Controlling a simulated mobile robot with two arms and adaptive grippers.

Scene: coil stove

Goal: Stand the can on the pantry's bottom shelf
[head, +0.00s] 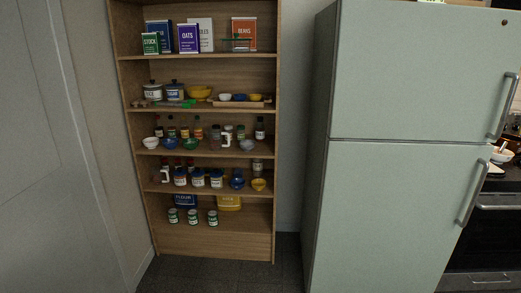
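The wooden pantry (276,140) stands left of the fridge, with open shelves. Its bottom shelf (250,224) holds three small cans with green and white labels in a row: a left can (173,216), a middle can (192,217) and a right can (213,218). All three look upright. I cannot tell whether the task's can is one of these. Neither of my grippers is in view, so whether they hold anything does not show.
A blue flour bag (185,201) and a yellow bag (229,203) stand behind the cans. The bottom shelf's right part is bare. Higher shelves are crowded with jars, bowls and boxes. The closed fridge (400,200) stands to the right. The dark floor (289,260) before the pantry looks clear.

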